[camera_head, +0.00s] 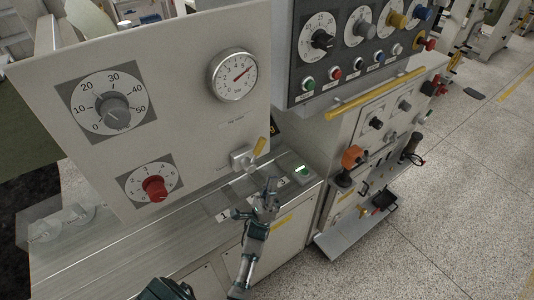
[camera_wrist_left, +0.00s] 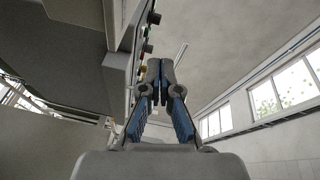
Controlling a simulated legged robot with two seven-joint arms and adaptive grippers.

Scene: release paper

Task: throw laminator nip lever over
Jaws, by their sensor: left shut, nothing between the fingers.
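A small lever with a yellow handle (camera_head: 260,146) sits on a light grey mount (camera_head: 242,158) at the lower right of the grey panel; it looks like the nip lever. Its handle tilts up and to the right. My left gripper (camera_head: 271,186) is shut and empty, below and slightly right of the lever in the head view, apart from it and over the metal ledge. In the left wrist view the fingertips (camera_wrist_left: 160,66) meet, with nothing between them. The lever cannot be made out in that view. My right gripper is not in view.
The grey panel (camera_head: 185,95) carries a gauge (camera_head: 232,75), a black-knob dial (camera_head: 112,112) and a red knob (camera_head: 154,188). A lit green button (camera_head: 303,171) is right of my gripper. The dark control panel (camera_head: 330,75) and yellow bar (camera_head: 375,95) stand right.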

